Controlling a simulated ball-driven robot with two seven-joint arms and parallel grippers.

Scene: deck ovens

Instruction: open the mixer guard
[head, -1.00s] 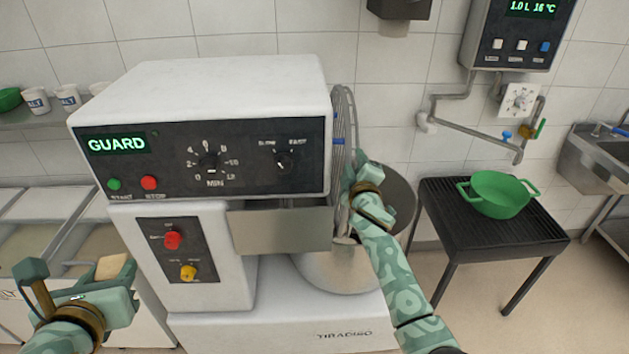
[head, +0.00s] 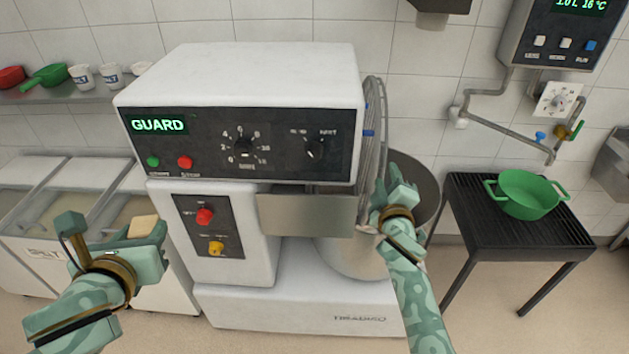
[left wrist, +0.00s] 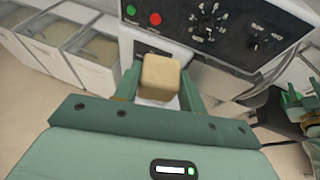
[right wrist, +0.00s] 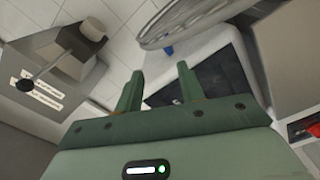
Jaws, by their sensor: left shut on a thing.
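The white mixer (head: 240,75) stands in the middle of the head view, its display reading GUARD. Its wire guard (head: 373,130) stands upright and nearly edge-on at the mixer's right side, above the metal bowl (head: 350,258). The guard's rim (right wrist: 190,20) also shows beyond the fingers in the right wrist view. My right gripper (head: 403,172) is open and empty, just right of the guard and over the bowl; I cannot tell whether it touches the guard. My left gripper (head: 138,233) is shut on a beige block (left wrist: 160,76), held in front of the mixer's left side.
A green pot (head: 527,192) sits on a black rack table (head: 470,200) at the right. A water meter panel (head: 560,40) and pipes are on the wall. Flour bins (head: 30,220) stand at the left below a shelf (head: 60,96) with cups.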

